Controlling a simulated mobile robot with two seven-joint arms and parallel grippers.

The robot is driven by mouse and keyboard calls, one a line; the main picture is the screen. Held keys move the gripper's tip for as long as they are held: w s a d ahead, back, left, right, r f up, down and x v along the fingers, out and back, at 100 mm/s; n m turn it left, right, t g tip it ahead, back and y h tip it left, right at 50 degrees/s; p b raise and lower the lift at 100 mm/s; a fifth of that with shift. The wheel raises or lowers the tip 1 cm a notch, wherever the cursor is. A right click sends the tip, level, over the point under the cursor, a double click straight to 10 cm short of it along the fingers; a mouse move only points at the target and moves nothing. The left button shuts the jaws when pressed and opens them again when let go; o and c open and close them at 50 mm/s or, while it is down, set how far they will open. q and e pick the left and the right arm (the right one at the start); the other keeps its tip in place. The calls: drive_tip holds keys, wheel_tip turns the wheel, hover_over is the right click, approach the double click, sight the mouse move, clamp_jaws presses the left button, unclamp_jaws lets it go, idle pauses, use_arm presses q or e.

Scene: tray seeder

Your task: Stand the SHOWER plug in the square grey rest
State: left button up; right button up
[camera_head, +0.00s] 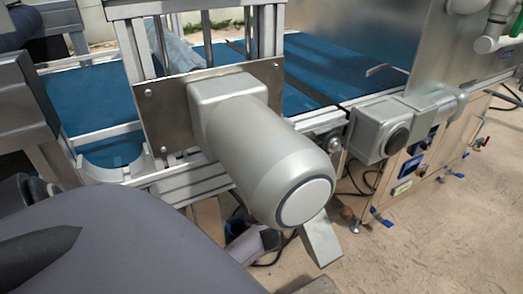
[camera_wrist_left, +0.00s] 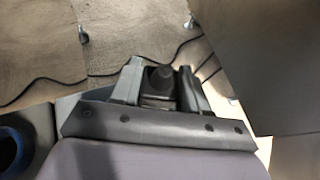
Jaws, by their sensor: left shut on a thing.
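In the left wrist view my left gripper (camera_wrist_left: 160,88) is shut on a small black piece (camera_wrist_left: 157,78) with a rounded top, held between its two grey fingers. No lettering shows on this piece, so I cannot tell from the picture that it is the SHOWER plug. The fingers hide its sides and the gripper body hides its lower part. I cannot make out the square grey rest in either view. In the head view I cannot make out the left fingertips, and the big grey motor blocks much of the area below it. My right gripper is in neither view.
The grey motor (camera_head: 265,150) juts forward from the conveyor frame. Blue belts (camera_head: 90,100) run behind it. A cabinet (camera_head: 435,165) with labelled panels and blue handles stands at right. Dark cables (camera_wrist_left: 45,85) cross the floor. Open concrete floor (camera_head: 450,240) lies at lower right.

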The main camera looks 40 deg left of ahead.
use_arm(q)
drive_tip(key=shift+f+b, duration=0.5)
drive_tip(key=shift+f, duration=0.6)
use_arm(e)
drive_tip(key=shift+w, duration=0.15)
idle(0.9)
use_arm(q)
drive_tip(key=o, duration=1.2)
drive_tip(key=shift+o, duration=0.2)
